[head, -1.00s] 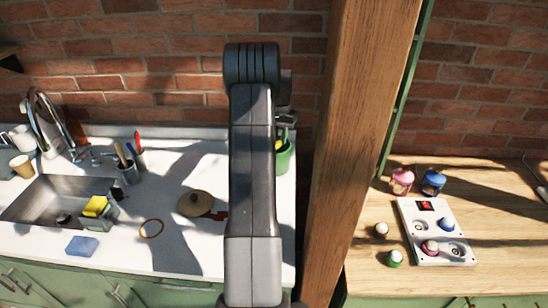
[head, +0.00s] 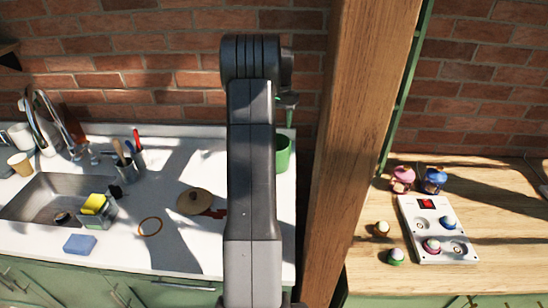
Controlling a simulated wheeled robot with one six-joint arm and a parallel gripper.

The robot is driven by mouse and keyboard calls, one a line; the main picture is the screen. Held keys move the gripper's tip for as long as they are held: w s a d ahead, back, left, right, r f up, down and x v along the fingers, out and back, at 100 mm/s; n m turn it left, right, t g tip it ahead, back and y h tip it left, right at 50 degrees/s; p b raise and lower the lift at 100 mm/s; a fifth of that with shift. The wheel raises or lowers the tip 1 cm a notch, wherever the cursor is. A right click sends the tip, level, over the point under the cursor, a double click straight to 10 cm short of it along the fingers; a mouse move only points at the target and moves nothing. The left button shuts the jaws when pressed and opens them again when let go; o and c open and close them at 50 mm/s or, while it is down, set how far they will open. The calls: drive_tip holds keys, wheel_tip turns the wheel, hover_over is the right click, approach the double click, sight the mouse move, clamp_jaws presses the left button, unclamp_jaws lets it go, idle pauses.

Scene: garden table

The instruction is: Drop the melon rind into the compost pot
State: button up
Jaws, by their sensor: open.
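The green compost pot (head: 283,153) stands at the right end of the white counter, close to the brick wall. My arm covers its left part, and its inside is not visible. My gripper (head: 288,99) shows only as a small part at the right of my arm, above the pot and apart from it. It is open, and I see nothing held in the part that shows. I cannot make out the melon rind in this view; it may be hidden by my arm or by the pot's wall.
A wooden post (head: 355,150) rises just right of the pot. A wooden worktop (head: 500,285) lies right.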

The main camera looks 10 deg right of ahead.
wheel_tip(320, 180, up, 8)
drive_tip(key=shift+b, duration=0.35)
drive_tip(key=shift+f, duration=0.1)
wheel_tip(320, 180, down, 11)
drive_tip(key=p, duration=0.2)
idle(0.6)
drive_tip(key=shift+f, duration=0.1)
